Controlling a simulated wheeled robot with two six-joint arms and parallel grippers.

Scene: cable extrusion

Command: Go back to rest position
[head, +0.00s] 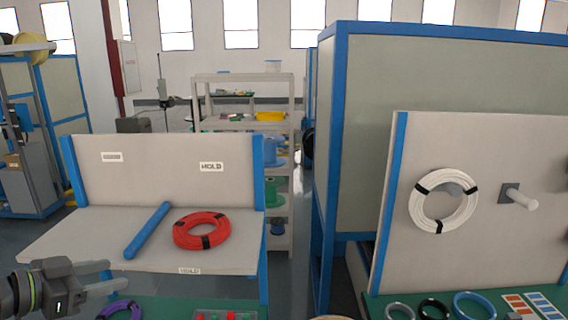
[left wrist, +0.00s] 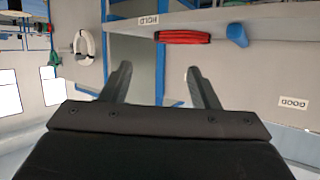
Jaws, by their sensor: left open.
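My left gripper (head: 108,277) is at the lower left of the head view, in front of the grey bench. Its two fingers are apart with nothing between them. It also shows open and empty in the left wrist view (left wrist: 160,75). A red cable coil (head: 202,230) with black ties lies on the bench's right part, beside a blue rod (head: 147,230). The coil (left wrist: 185,37) and the rod's end (left wrist: 237,35) show in the left wrist view, apart from the fingers. My right gripper is not in view.
The grey bench (head: 100,250) has a back panel with HOLD and another label. At right, a white coil (head: 444,200) hangs on a panel near an empty peg (head: 520,198). A purple coil (head: 120,310) and small rings (head: 432,308) lie on green surfaces in front. Shelves (head: 243,150) stand behind.

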